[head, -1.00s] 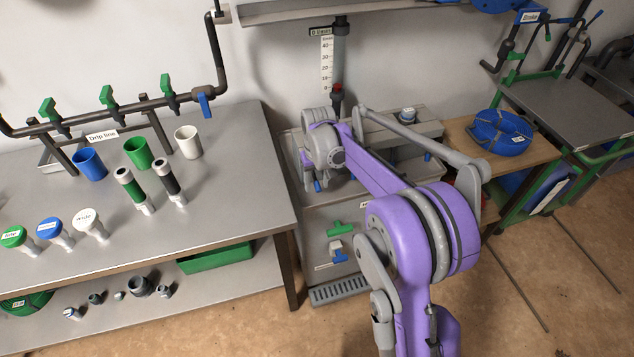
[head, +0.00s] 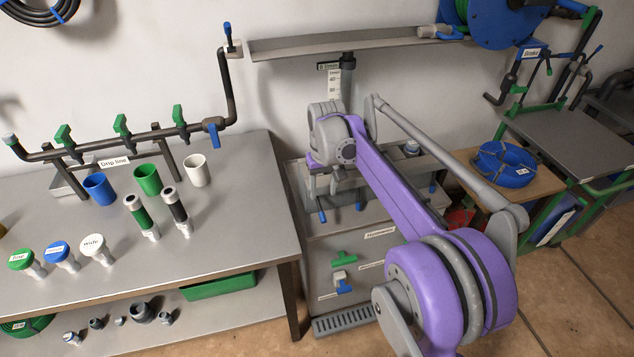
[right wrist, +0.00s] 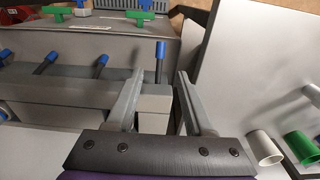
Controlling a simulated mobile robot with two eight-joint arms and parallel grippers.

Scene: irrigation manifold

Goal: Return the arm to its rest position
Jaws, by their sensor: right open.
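My right arm comes in from the lower right of the head view, its purple and grey links reaching over a grey cabinet (head: 318,249). My right gripper (head: 336,188) hangs from the wrist above the cabinet's top and is partly hidden by the wrist. In the right wrist view the gripper's two grey fingers (right wrist: 158,82) stand apart with nothing held between them. A blue-tipped lever (right wrist: 160,58) shows just past the gap; I cannot tell whether a finger touches it. My left gripper is not in view.
On the left, a grey table (head: 225,225) carries blue, green (head: 148,179) and white cups, two upright fittings and labelled caps. Behind it is a pipe with green valves (head: 122,125). A trough (head: 340,46) runs above the cabinet. A blue hose coil (head: 505,163) lies on a right-hand table.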

